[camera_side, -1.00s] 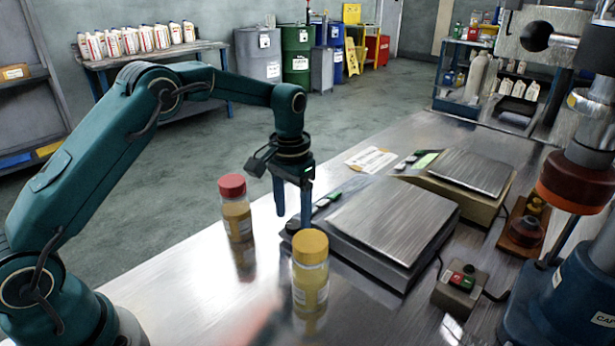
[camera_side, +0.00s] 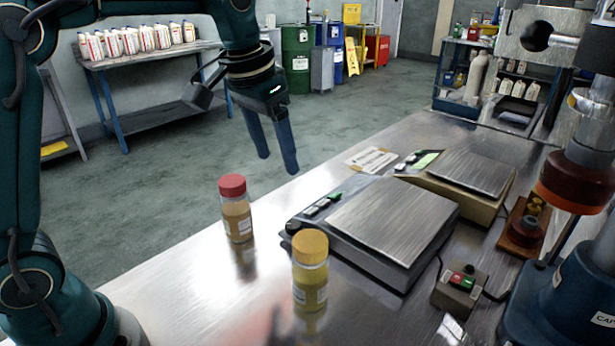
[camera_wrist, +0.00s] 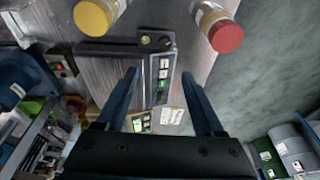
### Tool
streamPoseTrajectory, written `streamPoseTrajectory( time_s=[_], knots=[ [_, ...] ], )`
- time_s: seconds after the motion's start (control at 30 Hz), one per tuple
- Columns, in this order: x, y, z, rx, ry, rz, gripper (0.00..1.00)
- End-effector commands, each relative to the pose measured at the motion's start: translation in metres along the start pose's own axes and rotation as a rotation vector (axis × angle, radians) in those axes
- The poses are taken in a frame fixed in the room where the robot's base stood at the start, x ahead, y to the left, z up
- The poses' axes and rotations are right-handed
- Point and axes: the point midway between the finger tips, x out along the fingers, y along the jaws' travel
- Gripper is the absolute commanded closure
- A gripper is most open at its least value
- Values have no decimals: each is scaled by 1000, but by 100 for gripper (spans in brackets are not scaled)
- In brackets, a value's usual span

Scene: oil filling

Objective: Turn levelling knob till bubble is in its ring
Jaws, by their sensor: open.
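The near balance (camera_side: 375,245), a grey box with a brushed metal pan, stands on the metal bench. Its dark levelling knob (camera_side: 292,227) is at the near left corner. In the wrist view a small green round bubble level (camera_wrist: 146,40) shows on the balance's corner; the bubble's place in its ring is too small to tell. My gripper (camera_side: 278,164) is open and empty, raised above and to the left of the balance, apart from the knob. Its two fingers also show in the wrist view (camera_wrist: 159,75), with the balance's button panel (camera_wrist: 163,75) between them.
A red-capped jar (camera_side: 236,208) and a yellow-capped jar (camera_side: 310,270) stand on the bench near the knob's corner. A second balance (camera_side: 470,170) is behind, and a red-and-green switch box (camera_side: 459,291) is at the right. The air around my gripper is clear.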

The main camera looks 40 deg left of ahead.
Motion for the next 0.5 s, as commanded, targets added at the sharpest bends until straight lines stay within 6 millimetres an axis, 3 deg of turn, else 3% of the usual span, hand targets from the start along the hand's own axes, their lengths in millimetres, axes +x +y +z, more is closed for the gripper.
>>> streamPoseTrajectory(
  time_s=[0.5],
  knots=[
    [-43, 8, 50, 3, 118, -2, 30]
  ],
)
